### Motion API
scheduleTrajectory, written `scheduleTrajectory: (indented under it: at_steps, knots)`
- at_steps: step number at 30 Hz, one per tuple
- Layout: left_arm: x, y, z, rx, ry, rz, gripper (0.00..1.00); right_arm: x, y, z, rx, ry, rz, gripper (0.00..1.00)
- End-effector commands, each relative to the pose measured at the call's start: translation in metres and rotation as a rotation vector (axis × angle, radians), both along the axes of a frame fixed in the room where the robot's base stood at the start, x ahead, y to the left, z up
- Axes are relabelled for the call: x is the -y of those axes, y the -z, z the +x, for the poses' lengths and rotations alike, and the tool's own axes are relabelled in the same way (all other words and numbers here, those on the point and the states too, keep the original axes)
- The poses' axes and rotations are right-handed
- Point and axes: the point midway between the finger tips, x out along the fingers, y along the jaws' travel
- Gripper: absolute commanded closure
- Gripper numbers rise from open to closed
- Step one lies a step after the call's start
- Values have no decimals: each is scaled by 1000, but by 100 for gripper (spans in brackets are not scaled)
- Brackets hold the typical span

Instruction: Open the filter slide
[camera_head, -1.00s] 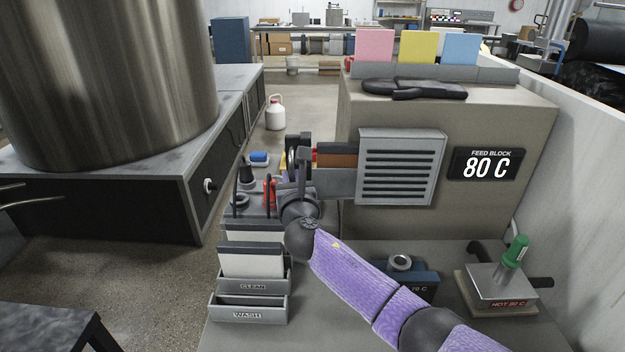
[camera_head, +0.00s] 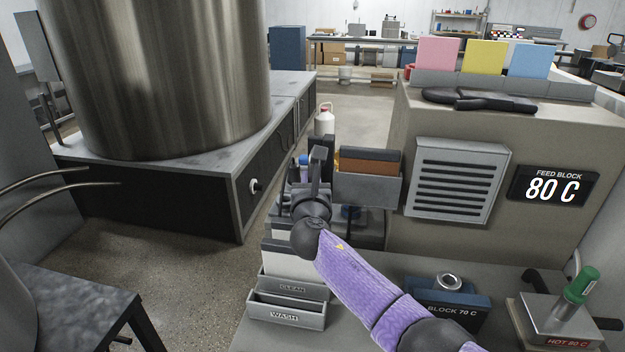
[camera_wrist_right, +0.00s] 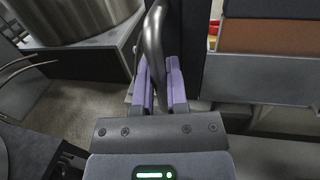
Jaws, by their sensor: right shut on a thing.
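The filter slide (camera_head: 366,190) is a grey tray holding a brown-orange filter (camera_head: 370,166). It sticks out to the left of the feed block's louvred housing (camera_head: 458,180). My right gripper (camera_head: 318,168) is at the slide's left end. In the right wrist view my purple fingers (camera_wrist_right: 161,88) are shut around a curved grey bar handle (camera_wrist_right: 153,42). The slide's grey wall (camera_wrist_right: 265,78) and the brown filter (camera_wrist_right: 270,37) show right of the fingers there. My wrist hides part of the handle in the head view. My left gripper is not in view.
Bins marked CLEAN (camera_head: 293,288) and WASH (camera_head: 285,316) stand below my right wrist. A dark block marked 70 C (camera_head: 455,308) and a hot plate with a green handle (camera_head: 578,285) are at right.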

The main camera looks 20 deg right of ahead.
Motion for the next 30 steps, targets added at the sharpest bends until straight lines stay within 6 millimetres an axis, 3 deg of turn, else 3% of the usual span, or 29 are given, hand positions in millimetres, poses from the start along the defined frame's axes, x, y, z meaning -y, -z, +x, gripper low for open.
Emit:
scheduleTrajectory:
  at_steps: [1, 2, 3, 4, 14, 17, 24, 30]
  knots:
    - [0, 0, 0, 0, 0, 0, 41, 0, 0, 0, -1, 0, 0, 100]
    - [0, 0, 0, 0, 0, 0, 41, 0, 0, 0, -1, 0, 0, 81]
    - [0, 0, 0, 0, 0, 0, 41, 0, 0, 0, -1, 0, 0, 72]
    - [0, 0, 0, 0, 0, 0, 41, 0, 0, 0, -1, 0, 0, 71]
    - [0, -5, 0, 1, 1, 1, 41, -1, -2, -5, 0, 0, 0, 71]
    - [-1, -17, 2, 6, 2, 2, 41, -5, -5, -18, 1, -1, -1, 71]
    - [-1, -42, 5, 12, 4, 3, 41, -18, -4, -70, -2, -2, 1, 71]
    - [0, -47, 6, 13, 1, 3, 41, -24, -1, -94, -1, -1, 0, 71]
